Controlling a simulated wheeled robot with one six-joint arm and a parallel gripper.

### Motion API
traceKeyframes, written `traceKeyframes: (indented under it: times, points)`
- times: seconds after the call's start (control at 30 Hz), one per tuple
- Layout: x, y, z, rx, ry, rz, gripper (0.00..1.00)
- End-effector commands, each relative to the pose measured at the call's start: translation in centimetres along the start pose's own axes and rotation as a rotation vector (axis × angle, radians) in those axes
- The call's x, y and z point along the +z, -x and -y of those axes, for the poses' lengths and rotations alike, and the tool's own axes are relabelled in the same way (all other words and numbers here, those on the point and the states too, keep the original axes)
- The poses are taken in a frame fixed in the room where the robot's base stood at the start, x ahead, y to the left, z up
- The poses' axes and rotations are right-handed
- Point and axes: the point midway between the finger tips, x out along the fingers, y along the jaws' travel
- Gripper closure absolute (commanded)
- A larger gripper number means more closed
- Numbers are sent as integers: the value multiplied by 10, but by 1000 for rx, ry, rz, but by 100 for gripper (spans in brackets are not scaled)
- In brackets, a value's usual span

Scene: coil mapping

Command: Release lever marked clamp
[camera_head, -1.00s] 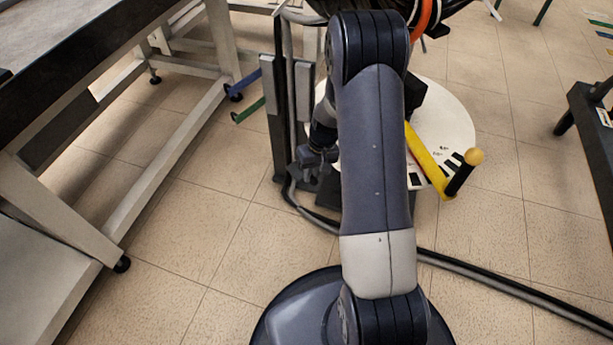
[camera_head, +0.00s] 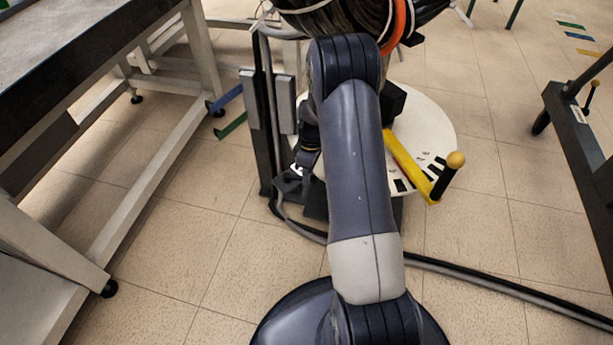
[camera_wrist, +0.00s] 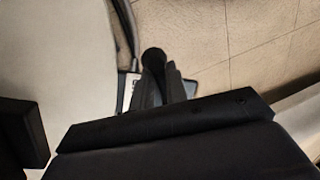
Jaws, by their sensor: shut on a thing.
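In the wrist view, my gripper (camera_wrist: 165,78) is shut on a dark, round-ended handle (camera_wrist: 153,58) that stands between its fingers. No clamp marking can be read on it, so I cannot tell for sure that it is the clamp lever. In the head view, my gripper (camera_head: 297,174) is low beside the dark post, left of my forearm and near the round white plate (camera_head: 432,125). My arm hides part of the plate, and the held handle cannot be made out there. A yellow lever (camera_head: 408,165) with a black grip and pale ball knob extends from the plate, apart from my gripper.
A dark post (camera_head: 262,120) with grey boxes stands close to my gripper. Coiled cables (camera_head: 340,18) hang above. A thick cable (camera_head: 480,282) runs across the floor. A workbench (camera_head: 75,60) is on the left and a dark stand (camera_head: 575,125) on the right.

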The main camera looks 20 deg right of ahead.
Motion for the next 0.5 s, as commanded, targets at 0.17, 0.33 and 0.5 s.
traceKeyframes:
  times: [0.17, 0.33, 0.5]
  points:
    - [0, 0, -3, -1, 40, 9, 100]
    - [0, 0, -4, 0, 55, 12, 100]
    - [0, 0, -4, 1, 57, 13, 100]
